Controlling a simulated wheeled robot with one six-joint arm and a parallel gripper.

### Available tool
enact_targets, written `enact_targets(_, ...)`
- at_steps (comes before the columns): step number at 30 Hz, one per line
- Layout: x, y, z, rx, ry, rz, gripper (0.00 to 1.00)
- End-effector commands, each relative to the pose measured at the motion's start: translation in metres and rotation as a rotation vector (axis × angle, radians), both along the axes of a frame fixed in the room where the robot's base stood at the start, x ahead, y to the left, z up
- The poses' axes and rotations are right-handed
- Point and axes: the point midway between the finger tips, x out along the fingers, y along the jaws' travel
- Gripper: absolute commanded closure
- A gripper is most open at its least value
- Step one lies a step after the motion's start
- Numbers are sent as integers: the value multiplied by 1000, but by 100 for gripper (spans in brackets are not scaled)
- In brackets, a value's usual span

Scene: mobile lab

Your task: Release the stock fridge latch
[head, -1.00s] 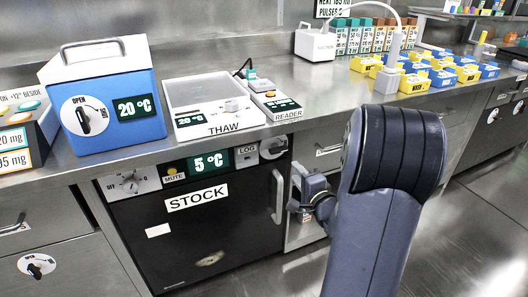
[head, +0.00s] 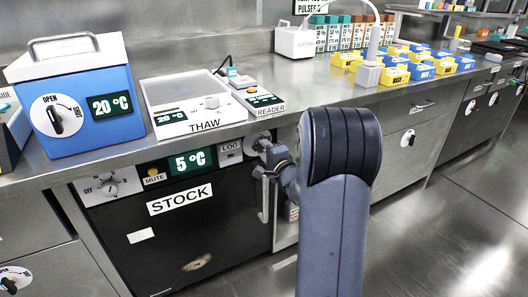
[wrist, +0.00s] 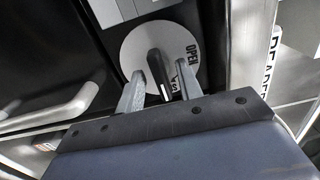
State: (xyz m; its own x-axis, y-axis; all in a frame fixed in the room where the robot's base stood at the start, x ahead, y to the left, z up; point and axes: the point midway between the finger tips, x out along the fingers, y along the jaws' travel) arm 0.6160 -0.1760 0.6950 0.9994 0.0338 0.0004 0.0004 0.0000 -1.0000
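The stock fridge (head: 150,228) is a black-doored unit under the bench, labelled STOCK, with a 5 °C display. Its latch (wrist: 150,40) is a round white plate with a dark lever and the word OPEN, at the top right of the fridge front. It is partly hidden by my gripper (head: 266,155) in the head view. In the wrist view my gripper (wrist: 161,74) is open, with one finger on each side of the lever. Gaps show between the lever and the fingers. The gripper looks empty.
A vertical door handle (head: 263,198) is just below the latch. A blue 20 °C box (head: 72,95), the THAW tray (head: 195,105) and the READER (head: 258,98) stand on the bench above. Yellow and blue bins (head: 420,65) stand farther right. The floor at right is clear.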

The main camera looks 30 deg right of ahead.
Motion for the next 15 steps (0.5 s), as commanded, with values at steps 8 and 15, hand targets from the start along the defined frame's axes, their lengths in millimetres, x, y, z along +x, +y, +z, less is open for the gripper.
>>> enact_targets(8,0,0,0,0,0,0,69)
enact_targets(15,0,0,0,0,0,0,88)
